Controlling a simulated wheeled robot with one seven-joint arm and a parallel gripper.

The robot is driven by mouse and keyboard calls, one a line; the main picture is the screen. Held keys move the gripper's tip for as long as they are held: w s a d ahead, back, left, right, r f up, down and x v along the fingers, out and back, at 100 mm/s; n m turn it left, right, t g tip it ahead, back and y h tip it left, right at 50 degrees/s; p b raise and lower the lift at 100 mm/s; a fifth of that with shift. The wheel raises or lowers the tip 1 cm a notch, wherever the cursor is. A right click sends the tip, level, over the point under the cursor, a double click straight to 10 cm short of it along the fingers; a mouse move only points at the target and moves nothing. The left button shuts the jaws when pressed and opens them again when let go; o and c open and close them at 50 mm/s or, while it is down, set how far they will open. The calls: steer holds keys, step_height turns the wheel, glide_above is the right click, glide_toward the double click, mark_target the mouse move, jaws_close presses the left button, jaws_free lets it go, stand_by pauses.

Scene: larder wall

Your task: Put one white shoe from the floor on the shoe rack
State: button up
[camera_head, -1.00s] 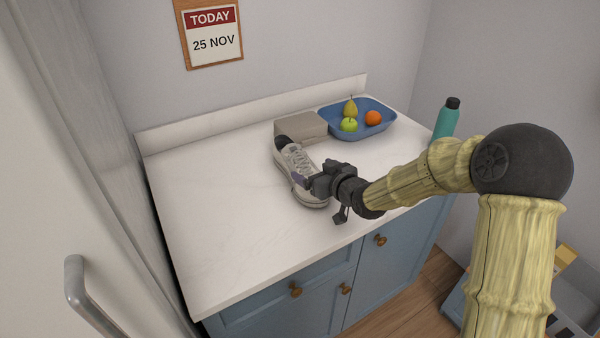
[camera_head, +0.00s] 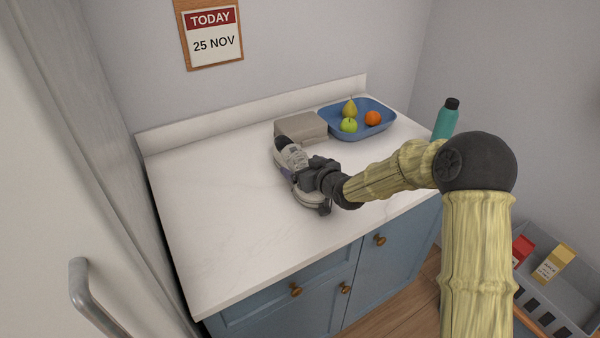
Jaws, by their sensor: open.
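No shoe rack and no shoe on the floor is in view.
A blue tray (camera_head: 385,107) with fruit and a teal bottle (camera_head: 446,121) are at the right. A grey crate (camera_head: 575,305) with cartons is at lower right. The counter's left is clear.

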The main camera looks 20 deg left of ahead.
stand_by(0.4)
steer(key=c, duration=1.4)
steer(key=shift+o, duration=0.2)
steer(key=shift+r, duration=0.15)
step_height(320, 180, up, 10)
steer(key=shift+c, duration=0.2)
